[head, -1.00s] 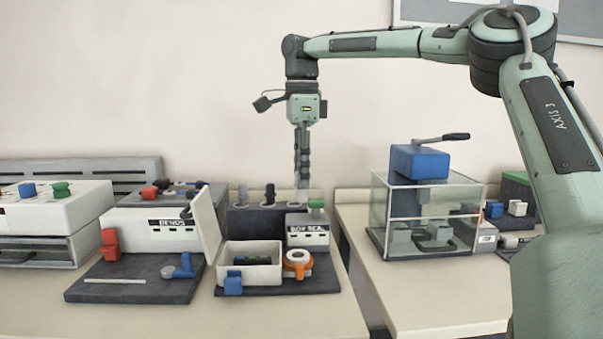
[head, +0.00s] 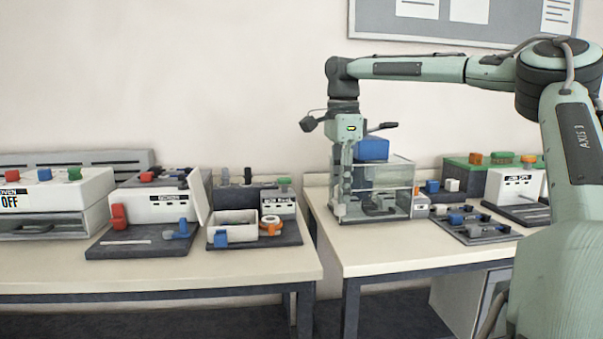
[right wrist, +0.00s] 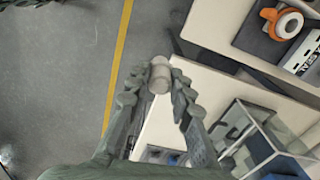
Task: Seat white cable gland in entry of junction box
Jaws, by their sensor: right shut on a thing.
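My right gripper (head: 341,214) points down in front of the clear-walled case on the right bench. In the right wrist view its fingertips (right wrist: 159,78) are shut on a small whitish cylinder, seemingly the white cable gland (right wrist: 159,68). In the head view the gland is too small to make out. The junction box (head: 231,220) seems to be the open white box on the dark base of the left bench, left of and apart from the gripper. A blue piece (head: 220,239) is at its front. Its entry is not clear. My left gripper is not in view.
An orange and white ring (head: 270,223) lies right of the box; the right wrist view shows it too (right wrist: 287,23). The clear case (head: 392,196) with a blue top stands by my right gripper. A gap separates the two benches. The left bench's front strip is bare.

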